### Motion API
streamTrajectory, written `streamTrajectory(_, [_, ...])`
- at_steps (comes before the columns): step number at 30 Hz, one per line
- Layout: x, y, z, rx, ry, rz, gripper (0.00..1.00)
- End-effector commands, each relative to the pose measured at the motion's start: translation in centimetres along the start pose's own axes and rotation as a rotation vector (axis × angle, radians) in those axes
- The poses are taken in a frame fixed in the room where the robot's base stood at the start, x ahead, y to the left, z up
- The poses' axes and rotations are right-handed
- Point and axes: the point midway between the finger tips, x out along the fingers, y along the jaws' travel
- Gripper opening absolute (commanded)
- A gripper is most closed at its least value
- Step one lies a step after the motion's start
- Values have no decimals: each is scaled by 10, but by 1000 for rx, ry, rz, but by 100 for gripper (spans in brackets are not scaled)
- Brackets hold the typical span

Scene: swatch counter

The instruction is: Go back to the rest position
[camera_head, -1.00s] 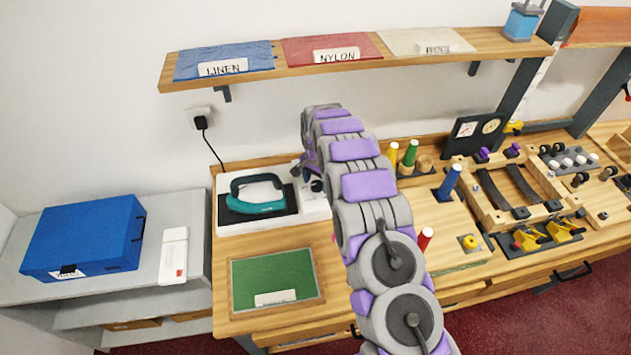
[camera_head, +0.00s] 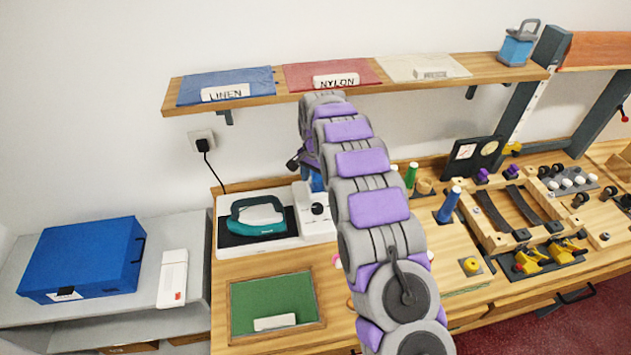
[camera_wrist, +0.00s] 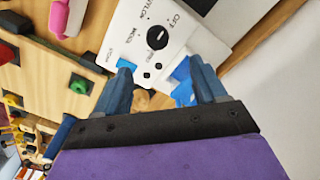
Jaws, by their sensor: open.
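My gripper (camera_head: 303,163) is in the air above the ironing station, mostly hidden by my arm in the head view. In the wrist view, my gripper (camera_wrist: 163,78) shows two blue-grey fingers spread apart, with nothing clearly held. The white control box (camera_wrist: 180,25) with a black dial (camera_wrist: 157,37) lies beyond the fingertips. A patch of blue (camera_wrist: 183,72) shows between the fingers; I cannot tell what it is. In the head view, the teal-handled iron (camera_head: 258,214) rests on its dark plate beside the dial (camera_head: 317,208).
A shelf (camera_head: 270,98) with blue, red and cream cloths runs behind my arm. A blue case (camera_head: 85,258) stands on the grey unit at left. A green mat (camera_head: 272,300) lies at the front. Pegs and wooden fixtures (camera_head: 520,215) crowd the right of the counter.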

Motion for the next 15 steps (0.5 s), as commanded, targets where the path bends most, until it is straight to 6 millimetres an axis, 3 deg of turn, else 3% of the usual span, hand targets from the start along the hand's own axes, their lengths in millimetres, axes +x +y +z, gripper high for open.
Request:
streamTrajectory(10, [-4, 3, 0, -4, 0, -1, 71])
streamTrajectory(15, [-20, 21, 6, -27, -7, 4, 71])
